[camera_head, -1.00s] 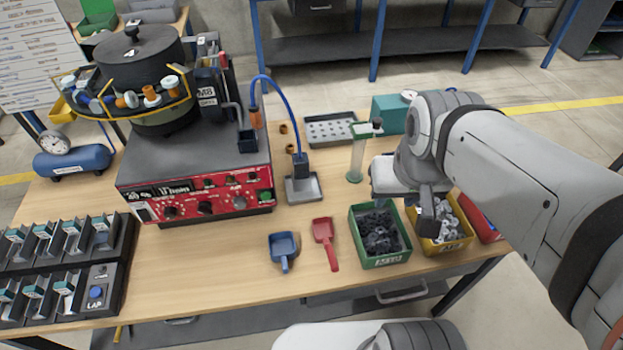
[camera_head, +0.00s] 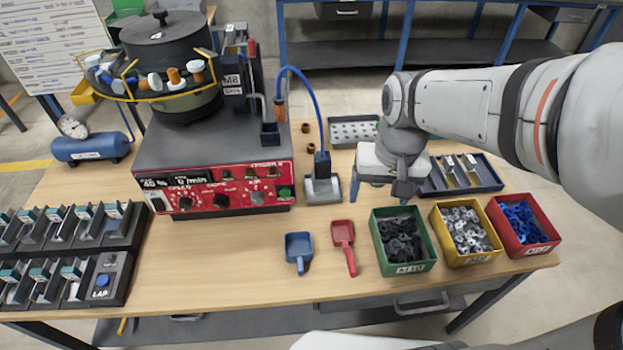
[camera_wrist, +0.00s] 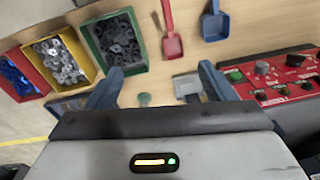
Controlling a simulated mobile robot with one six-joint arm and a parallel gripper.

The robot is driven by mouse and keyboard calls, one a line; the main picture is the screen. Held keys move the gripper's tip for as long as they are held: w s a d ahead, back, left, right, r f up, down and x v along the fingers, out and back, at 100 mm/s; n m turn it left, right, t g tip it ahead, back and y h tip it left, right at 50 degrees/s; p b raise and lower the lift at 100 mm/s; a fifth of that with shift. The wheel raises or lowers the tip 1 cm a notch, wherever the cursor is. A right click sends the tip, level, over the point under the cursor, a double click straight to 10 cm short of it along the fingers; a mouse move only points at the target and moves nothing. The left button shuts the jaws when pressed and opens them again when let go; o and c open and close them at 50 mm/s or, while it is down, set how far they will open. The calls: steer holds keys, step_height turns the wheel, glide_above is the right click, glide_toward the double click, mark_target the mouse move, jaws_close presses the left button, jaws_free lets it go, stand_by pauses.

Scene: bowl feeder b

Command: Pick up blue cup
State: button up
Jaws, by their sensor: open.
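No plain blue cup stands out. The closest match is a blue scoop (camera_head: 299,248) with a square cup and short handle, lying on the wooden table (camera_head: 210,270) left of a red scoop (camera_head: 344,243). The blue scoop also shows at the top of the wrist view (camera_wrist: 214,24). My gripper (camera_head: 379,192) is open, behind the green bin and to the right of and beyond the blue scoop. In the wrist view its two blue fingers (camera_wrist: 159,82) are apart, with a small green round top (camera_wrist: 144,99) showing between them. Nothing is held.
A green bin (camera_head: 426,267), a yellow bin (camera_head: 437,235) and a red bin (camera_head: 553,243) hold parts at the right. A blue-hosed nozzle stand (camera_head: 322,190) and the red-fronted feeder (camera_head: 218,189) stand left of my gripper. Bare table lies before the scoops.

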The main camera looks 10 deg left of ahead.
steer(key=shift+o, duration=1.2)
steer(key=w+a+f+n+g+b, duration=0.1)
steer(key=w+a+f+g+b, duration=0.1)
steer(key=a+f, duration=0.7)
step_height(320, 180, down, 2)
steer(key=shift+w+a+g+h+b, duration=0.35)
steer(key=shift+w+b, duration=0.3)
steer(key=shift+b, duration=0.25)
steer(key=g+b, duration=0.2)
glide_above(299, 250)
step_height(299, 250, down, 8)
steer(key=shift+n+t+h, duration=0.25)
steer(key=shift+n+h, duration=0.05)
steer(key=shift+h, duration=0.05)
steer(key=x, duration=0.8)
steer(key=shift+w+f, duration=0.1)
steer(key=shift+c, duration=0.3)
steer(key=c, duration=1.1)
